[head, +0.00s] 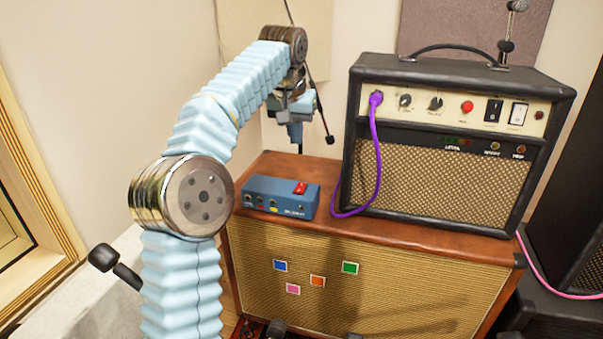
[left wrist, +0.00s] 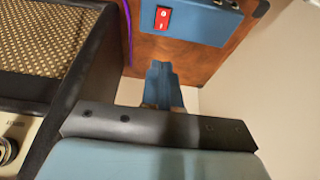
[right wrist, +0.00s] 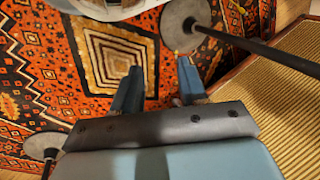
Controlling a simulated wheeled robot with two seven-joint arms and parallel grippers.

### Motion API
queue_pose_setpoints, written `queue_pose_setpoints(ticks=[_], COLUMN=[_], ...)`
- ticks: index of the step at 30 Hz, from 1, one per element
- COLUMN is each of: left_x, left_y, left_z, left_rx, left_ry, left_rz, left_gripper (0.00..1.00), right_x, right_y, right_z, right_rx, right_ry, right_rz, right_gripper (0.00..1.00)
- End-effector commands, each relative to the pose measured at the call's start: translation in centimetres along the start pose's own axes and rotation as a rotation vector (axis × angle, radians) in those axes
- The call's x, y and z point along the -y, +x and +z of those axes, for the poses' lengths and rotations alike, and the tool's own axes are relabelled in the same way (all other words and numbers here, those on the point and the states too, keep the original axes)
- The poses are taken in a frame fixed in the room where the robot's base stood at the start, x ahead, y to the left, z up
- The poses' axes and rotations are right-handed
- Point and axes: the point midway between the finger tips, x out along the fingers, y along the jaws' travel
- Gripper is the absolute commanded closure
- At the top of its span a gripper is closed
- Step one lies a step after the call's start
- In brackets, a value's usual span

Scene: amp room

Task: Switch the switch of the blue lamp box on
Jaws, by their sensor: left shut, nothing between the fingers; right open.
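The blue lamp box (head: 280,197) sits on the left part of the brown cabinet top. Its red rocker switch (head: 300,188) is on the top face, near the right end. In the left wrist view the box (left wrist: 205,18) is at the upper edge, with the red switch (left wrist: 162,19) showing. My left gripper (head: 295,138) is above and behind the box, pointing down, apart from it. In the left wrist view its fingers (left wrist: 161,78) are together and empty, below the switch in the picture. My right gripper (right wrist: 155,75) is open and empty over the patterned rug.
A black amplifier (head: 450,145) with a purple cable (head: 377,150) stands right of the box on the same cabinet (head: 440,232). The cable loops down between them.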

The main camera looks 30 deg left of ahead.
Motion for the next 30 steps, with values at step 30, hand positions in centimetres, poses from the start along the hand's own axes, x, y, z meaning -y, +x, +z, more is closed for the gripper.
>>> queue_pose_setpoints(ticks=[30], left_x=[0.0], left_y=[13.8], left_z=[0.9], left_rx=[0.000], left_ry=[-0.001], left_rz=[0.000], left_gripper=[1.00], right_x=[-0.2], right_y=[0.4], right_z=[0.0], right_rx=[0.000], right_ry=[0.001], right_rz=[0.001], right_gripper=[0.57])
